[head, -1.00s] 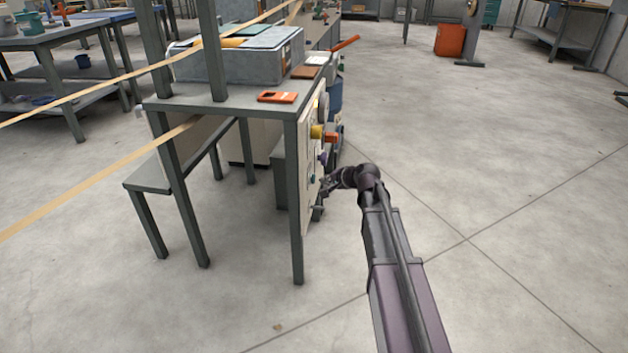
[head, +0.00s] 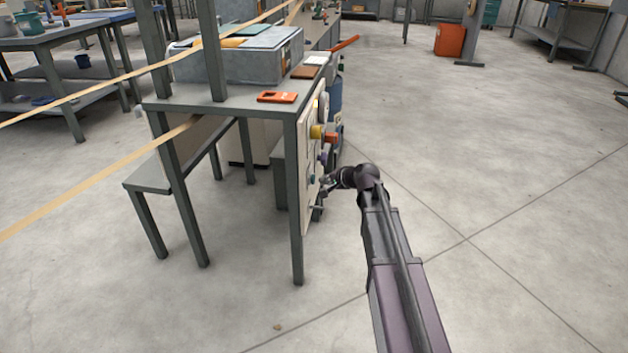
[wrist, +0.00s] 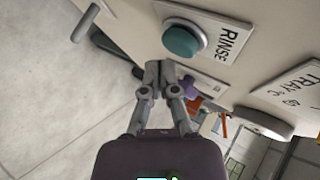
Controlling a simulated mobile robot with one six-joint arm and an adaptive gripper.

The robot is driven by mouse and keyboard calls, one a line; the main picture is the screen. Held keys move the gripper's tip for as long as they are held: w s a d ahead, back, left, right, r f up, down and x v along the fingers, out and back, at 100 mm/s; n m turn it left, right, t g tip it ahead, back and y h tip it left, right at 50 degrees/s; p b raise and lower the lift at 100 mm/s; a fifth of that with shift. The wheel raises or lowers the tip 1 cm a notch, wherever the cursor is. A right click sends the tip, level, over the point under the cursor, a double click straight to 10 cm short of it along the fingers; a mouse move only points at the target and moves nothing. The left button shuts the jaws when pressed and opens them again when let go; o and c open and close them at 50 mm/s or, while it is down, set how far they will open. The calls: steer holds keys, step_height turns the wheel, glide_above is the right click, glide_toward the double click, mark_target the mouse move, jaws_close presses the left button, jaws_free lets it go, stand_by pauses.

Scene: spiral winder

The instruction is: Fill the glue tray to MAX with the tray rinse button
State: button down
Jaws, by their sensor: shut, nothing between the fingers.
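The tray rinse button is a round teal button (wrist: 183,41) in a grey ring, beside a white RINSE label (wrist: 232,40) in the wrist view. My gripper (wrist: 159,66) is shut and empty, its fingertips just below the button in that picture; I cannot tell whether they touch the panel. In the head view my gripper (head: 326,186) is at the panel (head: 308,170) on the side of the grey bench. The glue tray with its MAX mark cannot be made out.
A TRAY °C label (wrist: 297,88) and a round grey knob (wrist: 263,122) are on the same panel. A grey handle (wrist: 87,17) sticks out at upper left. An orange device (head: 277,97) lies on the bench top (head: 190,103). The floor to the right is clear.

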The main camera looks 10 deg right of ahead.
steer(key=shift+w+a, duration=0.2)
steer(key=shift+a, duration=0.55)
stand_by(2.2)
steer(key=shift+d, duration=0.1)
stand_by(1.6)
steer(key=shift+s+d, duration=0.25)
steer(key=shift+d, duration=0.45)
steer(key=shift+s+d, duration=0.25)
steer(key=shift+d, duration=0.55)
steer(key=shift+s+d, duration=0.3)
steer(key=shift+d, duration=0.5)
steer(key=shift+s+d, duration=0.25)
steer(key=shift+d, duration=0.55)
